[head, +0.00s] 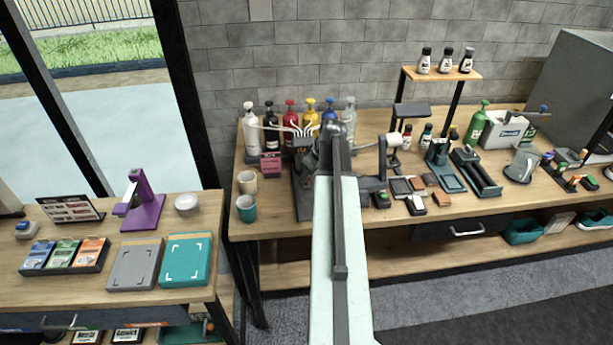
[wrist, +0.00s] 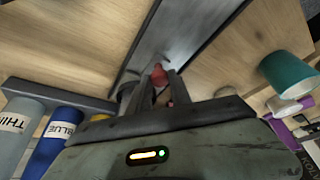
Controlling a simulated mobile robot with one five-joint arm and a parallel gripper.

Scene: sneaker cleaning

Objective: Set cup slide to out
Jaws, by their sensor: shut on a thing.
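In the wrist view, my gripper (wrist: 163,88) is shut on a small red knob (wrist: 159,74). The knob sits at a grey, dark-edged track (wrist: 185,35), which I take for the cup slide. In the head view, the dark base (head: 303,198) of the bottle dispenser reaches toward the bench's front edge. My arm covers its right side, and the knob is hidden there. My gripper is also mostly hidden behind my arm at the dispenser. I cannot tell how far the slide is pulled out. No cup shows on the visible part of the track.
A teal cup (head: 246,208) and a beige cup (head: 247,182) stand left of the dispenser. Several colored bottles, including a red one (head: 290,121), stand behind it. A black clamp-like tool (head: 374,184) and small blocks lie close on the right.

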